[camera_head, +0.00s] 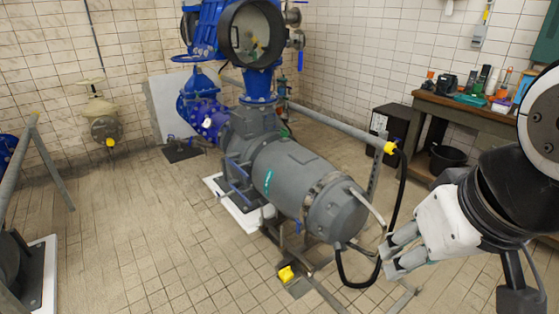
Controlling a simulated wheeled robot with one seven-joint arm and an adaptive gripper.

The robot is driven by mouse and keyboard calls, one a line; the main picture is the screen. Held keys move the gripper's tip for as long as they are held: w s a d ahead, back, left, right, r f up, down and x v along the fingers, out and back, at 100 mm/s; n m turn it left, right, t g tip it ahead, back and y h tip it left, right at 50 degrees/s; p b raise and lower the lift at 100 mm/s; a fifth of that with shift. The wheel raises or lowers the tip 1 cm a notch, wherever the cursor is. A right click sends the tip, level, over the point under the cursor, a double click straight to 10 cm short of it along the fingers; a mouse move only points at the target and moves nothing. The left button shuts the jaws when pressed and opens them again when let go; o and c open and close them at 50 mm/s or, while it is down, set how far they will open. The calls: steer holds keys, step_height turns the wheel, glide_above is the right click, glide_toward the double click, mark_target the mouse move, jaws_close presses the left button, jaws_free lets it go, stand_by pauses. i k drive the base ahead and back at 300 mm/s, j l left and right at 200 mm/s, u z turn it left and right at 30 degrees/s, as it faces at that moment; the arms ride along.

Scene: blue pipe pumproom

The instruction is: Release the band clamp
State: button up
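A grey cylindrical pump motor (290,172) lies tilted in the middle of the room, its round end cap facing the lower right. A worn, brownish band (323,184) runs around the motor just before the end cap; I cannot tell for certain that it is the band clamp, and no latch or screw is clear at this size. My gripper (386,260) is at the right, apart from the band and right of the end cap. Its two grey fingers are spread with a gap between them, and I see nothing held.
A black hose (402,190) hangs from a yellow-tipped rail and loops low beside my gripper. A curved light bar (368,207) stands by the end cap. Blue pipework (258,83) rises behind the motor. A cluttered workbench (464,110) stands at the back right.

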mark_target(298, 224)
steer(key=i+l, duration=0.1)
steer(key=i, duration=0.4)
steer(key=i+l, duration=0.1)
steer(key=i, duration=0.4)
steer(key=j+u, duration=0.05)
